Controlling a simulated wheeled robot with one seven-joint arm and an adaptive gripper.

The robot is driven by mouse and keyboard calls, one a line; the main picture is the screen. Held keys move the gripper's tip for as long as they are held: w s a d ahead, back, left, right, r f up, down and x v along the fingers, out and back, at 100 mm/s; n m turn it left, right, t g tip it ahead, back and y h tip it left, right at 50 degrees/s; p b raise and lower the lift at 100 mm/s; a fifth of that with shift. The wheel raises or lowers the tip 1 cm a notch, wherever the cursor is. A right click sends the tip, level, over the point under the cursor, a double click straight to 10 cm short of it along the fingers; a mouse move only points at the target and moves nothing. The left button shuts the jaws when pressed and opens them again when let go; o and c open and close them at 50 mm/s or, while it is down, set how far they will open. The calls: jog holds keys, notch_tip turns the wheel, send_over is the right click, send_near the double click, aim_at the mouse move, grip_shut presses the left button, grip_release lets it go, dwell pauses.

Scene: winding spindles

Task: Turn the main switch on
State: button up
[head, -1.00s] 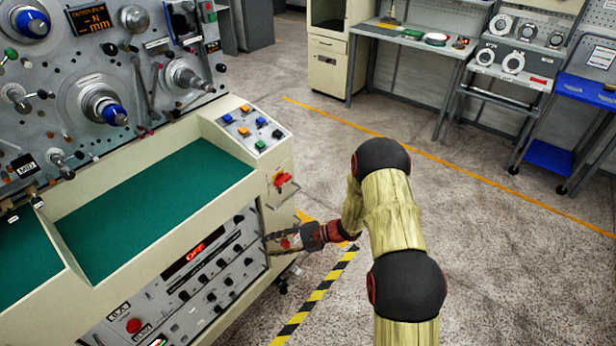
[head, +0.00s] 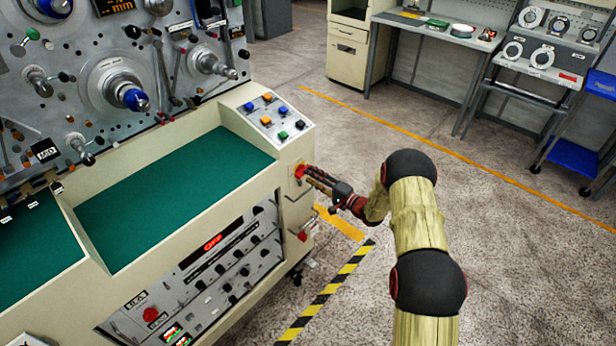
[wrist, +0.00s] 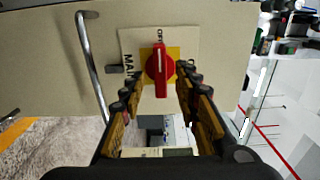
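The main switch (wrist: 158,64) is a red rotary handle on a yellow square, set in a pale plate with partly readable "MAIN" lettering on the machine's end panel. Its handle lies along the vertical in the wrist view. In the head view, the red switch (head: 299,171) shows just left of my fingertips. My gripper (wrist: 159,83) is open, with one finger on each side of the handle and its tips near it. I cannot tell whether they touch it. In the head view, my gripper (head: 308,174) reaches the panel from the right.
A metal bar handle (wrist: 91,65) stands left of the switch in the wrist view. The machine's button panel (head: 268,118) is above the switch, and a red display (head: 213,243) is on its front. A striped floor line (head: 325,292) runs beside the machine; open floor lies right.

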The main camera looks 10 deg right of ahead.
jog(key=shift+x, duration=1.3)
jog(key=shift+c, duration=0.9)
grip_shut()
